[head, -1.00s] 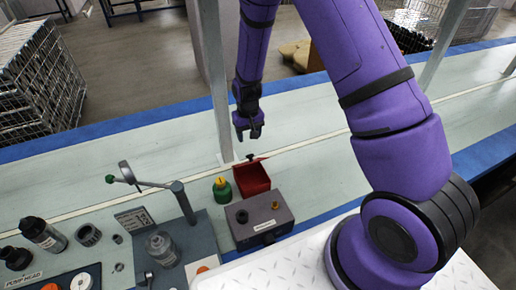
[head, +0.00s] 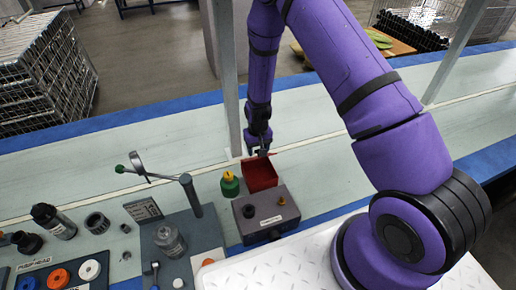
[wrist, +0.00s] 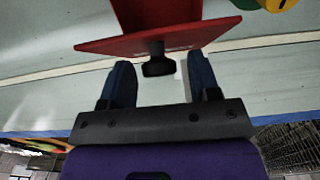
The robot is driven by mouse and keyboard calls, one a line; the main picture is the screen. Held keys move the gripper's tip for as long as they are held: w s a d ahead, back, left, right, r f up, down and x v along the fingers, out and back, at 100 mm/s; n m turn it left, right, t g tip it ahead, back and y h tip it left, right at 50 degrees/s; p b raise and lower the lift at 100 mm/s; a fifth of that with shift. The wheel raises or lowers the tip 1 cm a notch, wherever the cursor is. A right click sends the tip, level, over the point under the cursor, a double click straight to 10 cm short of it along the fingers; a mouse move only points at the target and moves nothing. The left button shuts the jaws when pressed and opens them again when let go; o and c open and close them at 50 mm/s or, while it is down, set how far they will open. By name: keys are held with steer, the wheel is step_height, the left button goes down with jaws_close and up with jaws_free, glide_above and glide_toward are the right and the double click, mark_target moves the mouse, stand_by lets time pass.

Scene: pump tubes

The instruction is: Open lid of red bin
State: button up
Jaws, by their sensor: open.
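The red bin (head: 261,176) is small and stands on the light conveyor surface behind a grey box. In the wrist view, its red lid (wrist: 110,43) shows as a flat plate jutting toward my gripper, with a black knob (wrist: 158,64) on it. My gripper (head: 259,149) is at the bin's far upper edge in the head view. In the wrist view, its two dark fingers are open, one on each side of the knob, with gaps between. My gripper partly hides the lid in the head view, so its angle is hard to judge.
A green bottle with a yellow tip (head: 230,184) stands just left of the bin. The grey box (head: 266,213) with two knobs stands in front. A lever stand (head: 190,195) is further left. A grey post (head: 228,80) rises close behind. The conveyor right of the bin is clear.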

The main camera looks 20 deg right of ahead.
jaws_close()
steer(key=shift+w+r+g, duration=0.3)
steer(key=shift+w+g, duration=0.45)
steer(key=shift+w+r+g, duration=0.25)
steer(key=shift+w+g, duration=0.5)
jaws_free()
steer(key=v, duration=0.7)
steer(key=shift+r, duration=0.2)
steer(key=shift+w, duration=0.1)
